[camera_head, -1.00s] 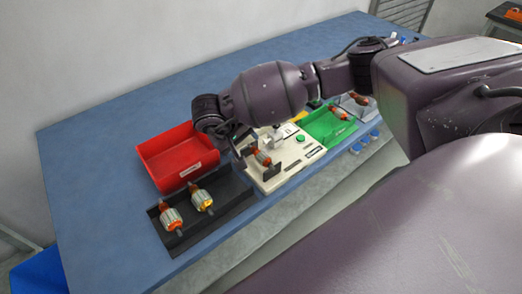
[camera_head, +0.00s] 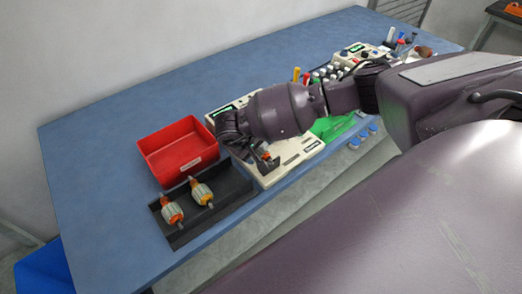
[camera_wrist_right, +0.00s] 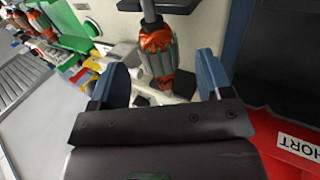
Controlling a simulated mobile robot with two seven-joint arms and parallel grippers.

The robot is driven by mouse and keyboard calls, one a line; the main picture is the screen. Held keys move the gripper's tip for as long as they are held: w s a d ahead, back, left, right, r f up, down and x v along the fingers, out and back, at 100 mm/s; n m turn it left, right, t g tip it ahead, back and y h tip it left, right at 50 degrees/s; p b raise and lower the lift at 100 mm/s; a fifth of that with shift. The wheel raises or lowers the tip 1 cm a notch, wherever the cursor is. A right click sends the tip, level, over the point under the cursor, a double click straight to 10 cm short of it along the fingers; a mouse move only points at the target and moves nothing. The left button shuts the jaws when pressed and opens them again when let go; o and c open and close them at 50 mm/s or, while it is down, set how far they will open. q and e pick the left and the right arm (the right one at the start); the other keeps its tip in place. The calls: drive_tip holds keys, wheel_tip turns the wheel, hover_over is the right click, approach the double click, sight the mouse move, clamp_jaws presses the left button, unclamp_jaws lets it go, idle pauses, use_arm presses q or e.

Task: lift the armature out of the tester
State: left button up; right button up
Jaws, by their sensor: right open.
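The tester (camera_head: 290,165) is a cream box on the blue bench, partly hidden under my right arm in the head view. An armature (camera_wrist_right: 158,48) with orange windings, a grey-green core and a shaft stands out in the right wrist view. In the head view only a small orange part of it (camera_head: 266,157) shows at the tester's near-left end. My right gripper (camera_wrist_right: 164,75) is open, its two blue-grey fingers on either side of the armature's lower end and shaft. I cannot tell whether they touch it. My left gripper is not in view.
A red bin (camera_head: 150,158) stands left of the tester. A black tray (camera_head: 232,194) in front holds two armatures (camera_head: 172,212). A green bin (camera_head: 350,121) is right of the tester, with small parts and another device (camera_head: 362,53) behind. The bench's left side is clear.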

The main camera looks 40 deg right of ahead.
drive_tip(key=shift+x, duration=1.15)
drive_tip(key=c, duration=1.1)
drive_tip(key=shift+r, duration=0.1)
drive_tip(key=shift+c, duration=0.2)
